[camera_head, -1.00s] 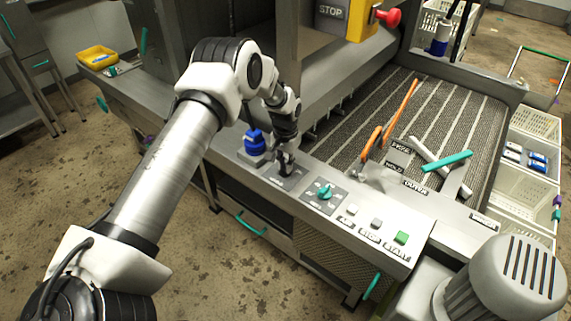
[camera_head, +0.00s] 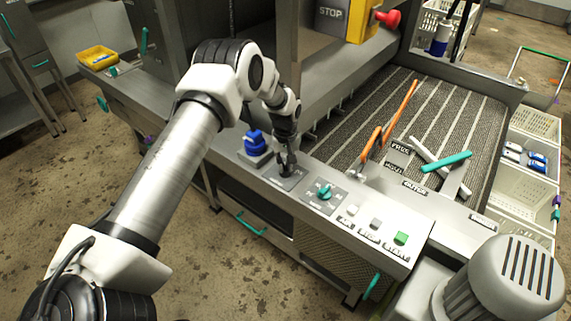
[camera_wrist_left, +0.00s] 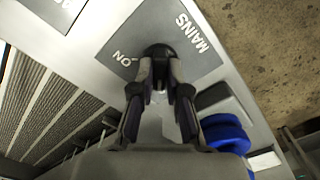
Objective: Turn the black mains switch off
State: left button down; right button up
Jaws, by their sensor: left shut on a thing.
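The black mains switch (camera_wrist_left: 158,51) sits on a dark grey plate (camera_wrist_left: 178,28) lettered MAINS and ON, seen in the left wrist view. In the head view its plate (camera_head: 272,180) lies on the control panel, and my gripper mostly hides the switch. My left gripper (camera_wrist_left: 160,85) points down at the plate with its fingers closed on the black switch. It also shows in the head view (camera_head: 287,172). Which position the switch points to is hard to tell, as the fingers cover part of it. My right gripper is in neither view.
A blue knob (camera_head: 254,142) stands close beside the switch plate. To the right are a teal selector (camera_head: 325,192), small push buttons and a green START button (camera_head: 401,238). A red stop button (camera_head: 388,18) is above.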

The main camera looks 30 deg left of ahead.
aim_at(286, 166)
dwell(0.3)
pick_arm(q)
jog(key=c, duration=1.2)
grip_release()
jog(key=shift+o, duration=0.2)
notch_tip(286, 166, up, 12)
